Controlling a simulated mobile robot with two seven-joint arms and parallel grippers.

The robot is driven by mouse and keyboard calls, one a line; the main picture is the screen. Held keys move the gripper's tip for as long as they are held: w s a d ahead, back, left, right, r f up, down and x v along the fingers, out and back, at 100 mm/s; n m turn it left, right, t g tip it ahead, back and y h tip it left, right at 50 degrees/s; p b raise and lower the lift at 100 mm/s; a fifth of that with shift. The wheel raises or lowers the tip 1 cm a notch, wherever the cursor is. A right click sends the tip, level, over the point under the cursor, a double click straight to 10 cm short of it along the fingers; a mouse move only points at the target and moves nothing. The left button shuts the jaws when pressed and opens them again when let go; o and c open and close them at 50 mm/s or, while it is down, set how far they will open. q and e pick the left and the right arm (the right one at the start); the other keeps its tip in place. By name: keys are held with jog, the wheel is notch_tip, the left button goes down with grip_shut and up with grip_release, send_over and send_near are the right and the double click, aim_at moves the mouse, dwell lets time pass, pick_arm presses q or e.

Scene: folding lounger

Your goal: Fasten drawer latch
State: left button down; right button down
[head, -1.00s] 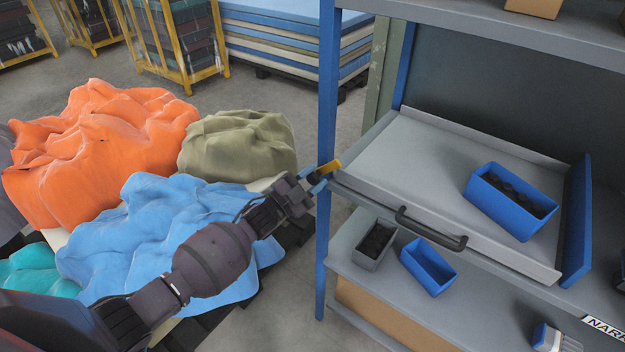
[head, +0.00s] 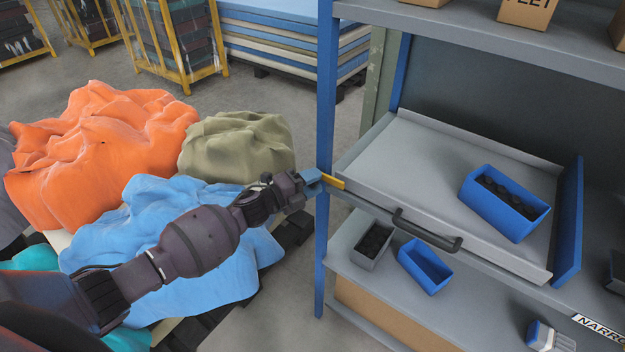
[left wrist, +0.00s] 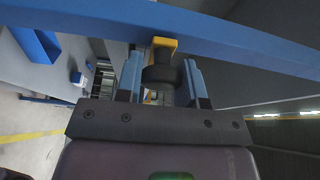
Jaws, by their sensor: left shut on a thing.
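The drawer latch is a small yellow bar (head: 332,181) on the blue post (head: 325,120), by the left end of the grey drawer (head: 430,165). The bar reaches from the post toward the drawer's front left corner and slopes slightly down to the right. In the left wrist view the yellow bar (left wrist: 164,42) shows with a black knob (left wrist: 162,75) below it. My left gripper (head: 314,178) is at the latch; its blue fingers (left wrist: 163,84) are shut on the black knob. Whether the bar touches the drawer front I cannot tell. My right gripper is not in view.
The drawer has a black handle (head: 426,231) and holds a blue bin (head: 492,217) of dark parts. Grey (head: 371,246) and blue (head: 425,266) bins stand on the shelf below. Cloth-covered heaps (head: 165,235) lie under and behind my left arm.

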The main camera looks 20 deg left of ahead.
pick_arm(q)
jog(key=shift+m, duration=0.3)
jog(key=c, duration=0.8)
grip_release()
jog(key=shift+o, duration=0.2)
jog(key=v, duration=1.1)
jog(key=shift+b, duration=0.3)
jog(key=shift+w+r, duration=0.1)
jog(key=shift+r, duration=0.05)
